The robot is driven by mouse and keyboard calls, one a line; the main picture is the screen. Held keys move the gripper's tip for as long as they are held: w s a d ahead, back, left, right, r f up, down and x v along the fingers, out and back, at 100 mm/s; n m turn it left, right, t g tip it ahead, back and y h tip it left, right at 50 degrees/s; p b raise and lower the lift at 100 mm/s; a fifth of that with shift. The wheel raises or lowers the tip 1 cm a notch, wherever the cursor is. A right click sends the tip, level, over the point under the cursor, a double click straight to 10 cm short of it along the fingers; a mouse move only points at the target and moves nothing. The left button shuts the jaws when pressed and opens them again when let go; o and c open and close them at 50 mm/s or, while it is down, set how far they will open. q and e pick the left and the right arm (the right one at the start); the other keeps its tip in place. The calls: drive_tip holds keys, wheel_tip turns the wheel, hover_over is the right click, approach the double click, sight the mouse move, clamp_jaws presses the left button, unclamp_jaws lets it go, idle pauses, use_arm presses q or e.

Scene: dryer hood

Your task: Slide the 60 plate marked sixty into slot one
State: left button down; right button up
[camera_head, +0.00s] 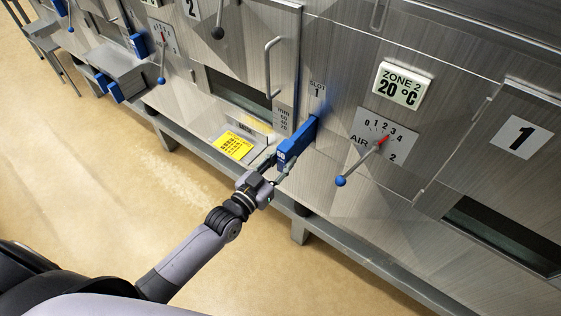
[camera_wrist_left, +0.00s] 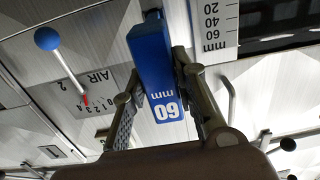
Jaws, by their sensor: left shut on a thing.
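The blue plate (camera_head: 297,142) stands out from the steel hood just below the "SLOT 1" label (camera_head: 318,90). In the left wrist view the plate (camera_wrist_left: 150,50) shows a white "60 mm" mark on its near end. My left gripper (camera_head: 272,168) is shut on the plate's near end, with one finger on each side; it also shows in the left wrist view (camera_wrist_left: 160,85). The plate's far end meets the panel at the slot line. How deep it sits in the slot is hidden. My right gripper is not in view.
A mm scale (camera_head: 283,118) is left of the plate, beside a dark opening (camera_head: 238,92). A yellow label (camera_head: 233,146) lies below. The air lever with blue knob (camera_head: 341,181) sticks out on the right.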

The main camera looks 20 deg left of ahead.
sight(304, 138)
use_arm(q)
drive_tip(key=shift+b+x, duration=0.75)
drive_tip(key=shift+x, duration=2.2)
drive_tip(key=shift+b+x, duration=1.05)
drive_tip(key=shift+x, duration=1.5)
drive_tip(key=c, duration=1.2)
unclamp_jaws()
drive_tip(key=shift+f, duration=0.1)
drive_tip(key=shift+s+a, duration=0.2)
drive_tip(key=shift+s, duration=0.25)
drive_tip(key=v, duration=1.1)
